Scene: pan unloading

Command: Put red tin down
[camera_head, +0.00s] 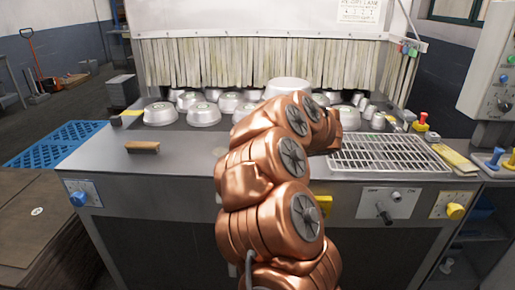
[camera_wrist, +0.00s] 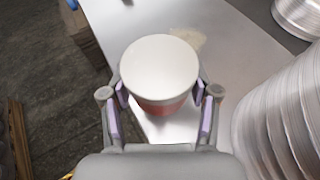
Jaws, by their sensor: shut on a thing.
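The red tin (camera_wrist: 160,75) shows in the wrist view with a pale, round top and a strip of red side below it. My gripper (camera_wrist: 162,100) is closed around it, with one purple-padded finger on each side. The tin is over or near the grey metal surface (camera_wrist: 235,65). I cannot tell whether its base touches that surface. In the head view my copper-coloured arm reaches over the machine's table (camera_head: 120,160) and hides the gripper and the tin.
Ribbed silver metal (camera_wrist: 285,125) stands close on the right in the wrist view, with another silver piece (camera_wrist: 300,15) beyond. Several upturned pans (camera_head: 160,113) stand before the strip curtain (camera_head: 200,62). A brush (camera_head: 142,147) lies front left; a wire rack (camera_head: 385,153) lies right.

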